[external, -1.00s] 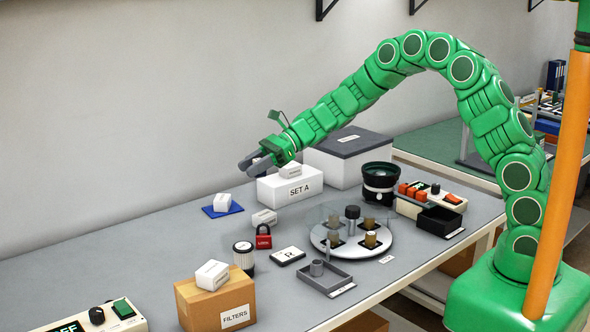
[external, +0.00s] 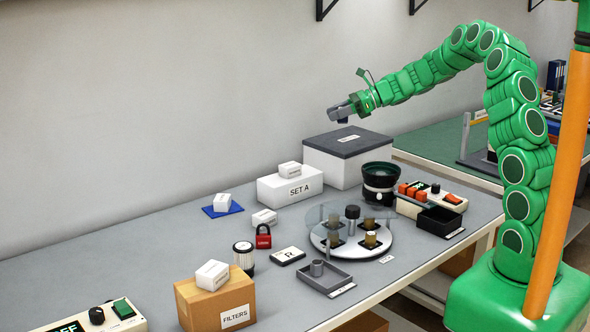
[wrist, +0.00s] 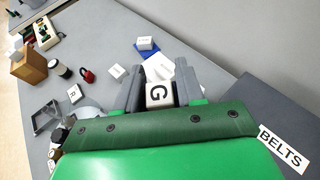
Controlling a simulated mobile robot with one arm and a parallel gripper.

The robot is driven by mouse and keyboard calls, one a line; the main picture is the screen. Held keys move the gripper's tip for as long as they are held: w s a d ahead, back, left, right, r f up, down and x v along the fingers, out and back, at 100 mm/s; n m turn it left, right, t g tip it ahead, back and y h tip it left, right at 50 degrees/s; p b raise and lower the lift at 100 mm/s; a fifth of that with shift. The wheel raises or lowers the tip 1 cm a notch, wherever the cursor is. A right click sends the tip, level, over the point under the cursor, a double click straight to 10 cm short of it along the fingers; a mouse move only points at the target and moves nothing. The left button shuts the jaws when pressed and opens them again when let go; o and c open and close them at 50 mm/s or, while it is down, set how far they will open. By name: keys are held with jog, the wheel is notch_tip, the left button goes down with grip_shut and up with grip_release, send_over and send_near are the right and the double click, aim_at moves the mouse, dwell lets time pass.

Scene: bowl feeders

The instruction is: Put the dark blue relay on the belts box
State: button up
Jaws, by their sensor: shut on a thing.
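My gripper (external: 342,112) is shut on a small block, held in the air just above and near the belts box. In the external view the relay (external: 343,120) looks dark under the fingers. In the wrist view it sits between the two fingers and shows a white face with a "G" (wrist: 159,95); its sides are mostly hidden. The belts box (external: 325,165) is white with a dark grey lid and stands at the back of the bench. In the wrist view its lid (wrist: 255,105), labelled BELTS, lies to the lower right of the fingers.
A white SET A box (external: 272,192) with a white block (external: 290,168) on top stands left of the belts box. Another white block lies on a blue mat (external: 208,212).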

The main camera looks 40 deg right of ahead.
jog(key=s+d+r+m+t+h, duration=0.1)
jog(key=s+d+r+m, duration=0.1)
jog(key=d, duration=0.9)
send_over(344, 138)
jog(key=s, duration=0.1)
jog(key=shift+h, duration=0.3)
jog(key=f, duration=0.9)
jog(key=shift+s+a, duration=0.1)
jog(key=shift+a, duration=0.15)
jog(key=shift+w+d+f, duration=0.1)
jog(key=shift+w+f, duration=0.3)
jog(key=shift+f, duration=0.15)
jog(key=shift+f+t, duration=0.3)
jog(key=shift+f, duration=1.25)
jog(key=shift+f, duration=0.1)
jog(key=o, duration=1)
jog(key=shift+o, duration=0.2)
